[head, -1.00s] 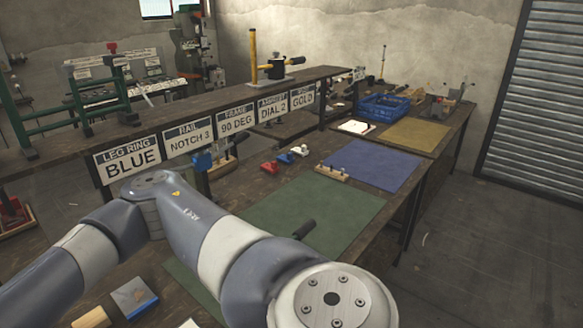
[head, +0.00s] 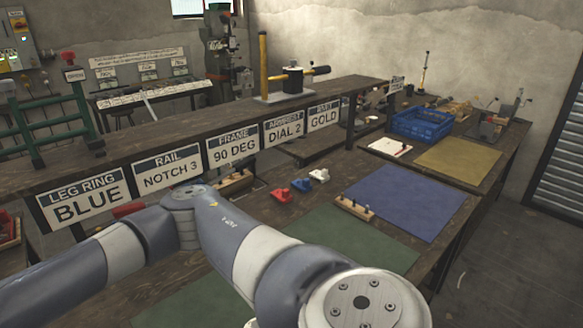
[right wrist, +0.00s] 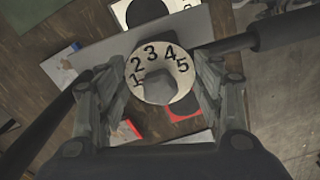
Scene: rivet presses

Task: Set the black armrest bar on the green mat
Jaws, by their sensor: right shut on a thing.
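The green mat (head: 362,234) lies on the bench in the head view, partly covered by my left arm, and its visible part is bare. In the right wrist view my right gripper (right wrist: 162,68) has its fingers closed around a pale dial (right wrist: 150,54) numbered 1 to 5, with a grey knob. A dark rod with a thick black grip (right wrist: 285,30) runs out to the right behind a finger. I cannot tell whether this is the armrest bar, or how it joins the dial. My left gripper is not in view.
A blue mat (head: 408,200) and a tan mat (head: 458,164) lie farther along the bench. Small red (head: 281,195) and blue pieces and a wooden peg block (head: 354,208) sit nearby. A raised shelf (head: 215,118) carries labelled signs.

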